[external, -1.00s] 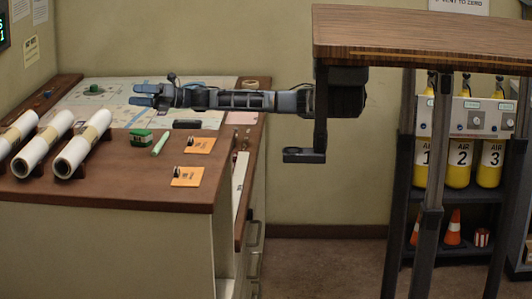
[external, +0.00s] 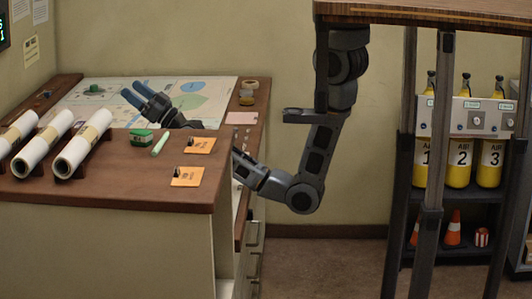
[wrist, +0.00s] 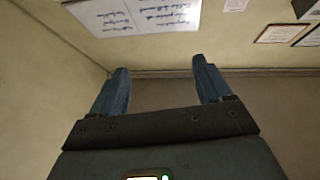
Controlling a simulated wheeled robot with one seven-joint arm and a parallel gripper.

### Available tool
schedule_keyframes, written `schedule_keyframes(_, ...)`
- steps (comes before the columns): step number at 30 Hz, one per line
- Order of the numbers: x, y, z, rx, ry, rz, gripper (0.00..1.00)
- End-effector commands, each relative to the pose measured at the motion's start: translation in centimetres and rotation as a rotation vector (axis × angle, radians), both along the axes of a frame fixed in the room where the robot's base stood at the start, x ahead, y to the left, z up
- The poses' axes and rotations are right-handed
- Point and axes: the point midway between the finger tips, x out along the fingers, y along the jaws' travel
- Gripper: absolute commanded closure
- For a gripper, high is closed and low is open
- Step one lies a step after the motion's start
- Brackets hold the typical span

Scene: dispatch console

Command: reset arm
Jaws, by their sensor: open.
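My gripper (external: 136,91) is open and empty in the external view, tilted up and to the left over the console's map surface (external: 207,97). My forearm passes behind the console's raised wooden top, which hides part of it. In the wrist view my gripper's two bluish fingers (wrist: 160,88) stand wide apart with nothing between them. The wrist camera faces the wall (wrist: 160,45).
White paper rolls (external: 45,143), a green box (external: 141,137), a pale green stick (external: 160,143) and two orange cards (external: 187,178) lie on the wooden top. A wood-topped stand (external: 430,12) is at right, by yellow air cylinders (external: 458,165).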

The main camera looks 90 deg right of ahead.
Motion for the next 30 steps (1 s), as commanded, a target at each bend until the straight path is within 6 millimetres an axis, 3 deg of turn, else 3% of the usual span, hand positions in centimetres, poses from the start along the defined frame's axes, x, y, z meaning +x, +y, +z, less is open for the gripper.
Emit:
schedule_keyframes(6, -5.9, 0.0, -7.1, 0.335, 0.142, 0.091, 0.22)
schedule_keyframes(12, -13.0, -1.5, -12.6, 0.564, 0.278, 0.122, 0.22)
schedule_keyframes(20, -21.3, -3.9, -16.2, 0.691, 0.421, 0.118, 0.22)
schedule_keyframes(23, -24.4, -3.1, -18.2, 0.65, 0.485, 0.112, 0.22)
schedule_keyframes(30, -31.6, 1.9, -22.7, 0.442, 0.637, 0.112, 0.22)
